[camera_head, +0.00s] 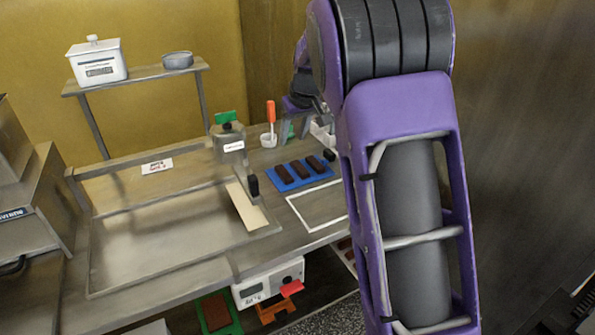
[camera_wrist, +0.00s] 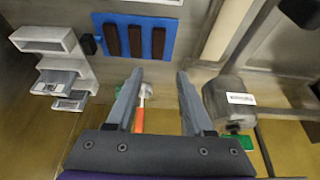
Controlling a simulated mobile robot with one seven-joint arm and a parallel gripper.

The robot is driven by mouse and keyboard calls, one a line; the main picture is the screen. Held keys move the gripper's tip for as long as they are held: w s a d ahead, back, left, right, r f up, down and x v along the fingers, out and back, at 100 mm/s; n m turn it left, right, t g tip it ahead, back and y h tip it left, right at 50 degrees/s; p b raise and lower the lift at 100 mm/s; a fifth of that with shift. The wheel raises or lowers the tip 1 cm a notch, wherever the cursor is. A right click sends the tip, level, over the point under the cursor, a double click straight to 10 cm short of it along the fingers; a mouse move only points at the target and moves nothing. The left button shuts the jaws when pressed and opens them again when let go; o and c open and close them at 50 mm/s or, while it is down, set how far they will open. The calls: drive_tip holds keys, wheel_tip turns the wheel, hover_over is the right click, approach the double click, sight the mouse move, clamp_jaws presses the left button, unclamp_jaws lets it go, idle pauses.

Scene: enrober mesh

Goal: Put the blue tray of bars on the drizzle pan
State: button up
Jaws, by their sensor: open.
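The blue tray (camera_head: 303,182) lies flat on the metal counter with three dark brown bars on it, left of my arm. It also shows at the top of the wrist view (camera_wrist: 147,38), beyond my fingertips. My gripper (camera_wrist: 158,78) is open and empty, apart from the tray. A large shallow metal pan (camera_head: 150,250), apparently the drizzle pan, lies on the counter left of the tray.
A lidded metal pot (camera_head: 230,147) stands behind the pan. A white cup with an orange-handled tool (camera_head: 269,125) is behind the tray; the orange handle shows between my fingers (camera_wrist: 138,122). A grey stepped holder (camera_wrist: 55,60) is beside the tray. A white outlined area (camera_head: 318,207) is empty.

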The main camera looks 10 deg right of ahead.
approach(283, 170)
wheel_tip(283, 170, down, 3)
drive_tip(key=shift+s+a+r, duration=0.15)
drive_tip(key=shift+a, duration=0.05)
drive_tip(key=shift+w+r+x, duration=0.1)
drive_tip(key=shift+w+x, duration=0.05)
drive_tip(key=shift+x, duration=0.85)
drive_tip(key=shift+w+r+x, duration=0.1)
drive_tip(key=shift+w+x, duration=0.1)
drive_tip(key=shift+x, duration=0.8)
drive_tip(key=shift+w+x, duration=0.15)
drive_tip(key=shift+x, duration=0.85)
clamp_jaws()
